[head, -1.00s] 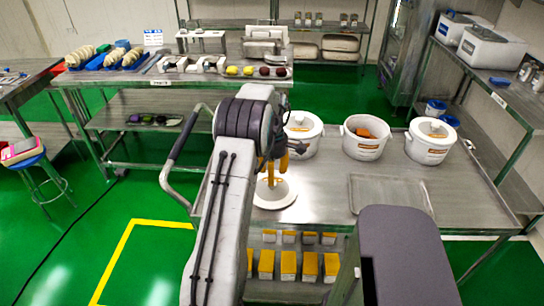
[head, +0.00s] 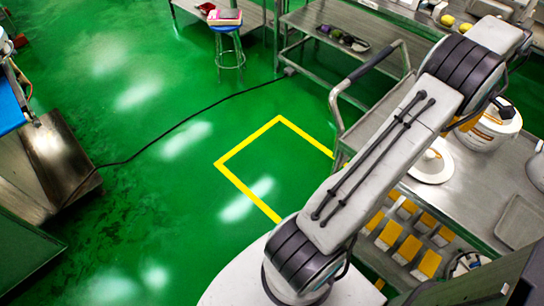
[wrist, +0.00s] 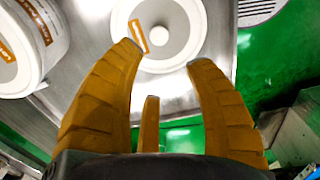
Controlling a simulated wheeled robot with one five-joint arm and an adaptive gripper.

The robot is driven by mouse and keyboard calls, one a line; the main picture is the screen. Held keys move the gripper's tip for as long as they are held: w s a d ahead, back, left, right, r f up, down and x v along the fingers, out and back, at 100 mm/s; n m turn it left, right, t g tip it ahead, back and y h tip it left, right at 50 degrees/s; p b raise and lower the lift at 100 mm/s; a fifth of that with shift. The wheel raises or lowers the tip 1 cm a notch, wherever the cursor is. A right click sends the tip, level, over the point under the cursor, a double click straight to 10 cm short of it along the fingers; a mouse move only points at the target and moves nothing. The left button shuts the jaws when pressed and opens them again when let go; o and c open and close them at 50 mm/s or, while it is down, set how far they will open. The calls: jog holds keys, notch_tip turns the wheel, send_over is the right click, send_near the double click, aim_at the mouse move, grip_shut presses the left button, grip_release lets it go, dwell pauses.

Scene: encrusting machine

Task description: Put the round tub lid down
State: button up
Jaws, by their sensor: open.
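The round tub lid (head: 432,168) lies flat on the steel table, near its left edge. It is white with a central knob and an orange label, and it also shows in the wrist view (wrist: 178,52) just beyond my fingertips. My gripper (wrist: 164,56) is open, its orange fingers spread and empty, apart from the lid as far as I can tell. In the head view my arm hides most of the gripper.
A white tub (head: 490,130) stands behind the lid, and it shows at the left of the wrist view (wrist: 40,35). A shallow tray (head: 520,222) lies to the right. Several orange boxes (head: 408,248) sit on the shelf below. Green floor is free at left.

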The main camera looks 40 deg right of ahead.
jog(key=w+a+r, duration=0.3)
jog(key=w, duration=0.4)
jog(key=w+a+r, duration=0.3)
jog(key=w+a, duration=0.1)
jog(key=w, duration=0.4)
jog(key=w+a+r+t+h, duration=0.1)
jog(key=w+a+r, duration=0.3)
jog(key=w+a, duration=0.8)
jog(key=a+t, duration=0.1)
jog(key=a, duration=2)
jog(key=s+a+f+t, duration=0.1)
jog(key=s+a+f, duration=0.2)
jog(key=s+a, duration=0.4)
jog(key=a, duration=0.4)
jog(key=shift+a+m+t+y, duration=0.15)
jog(key=shift+m+t+y, duration=0.25)
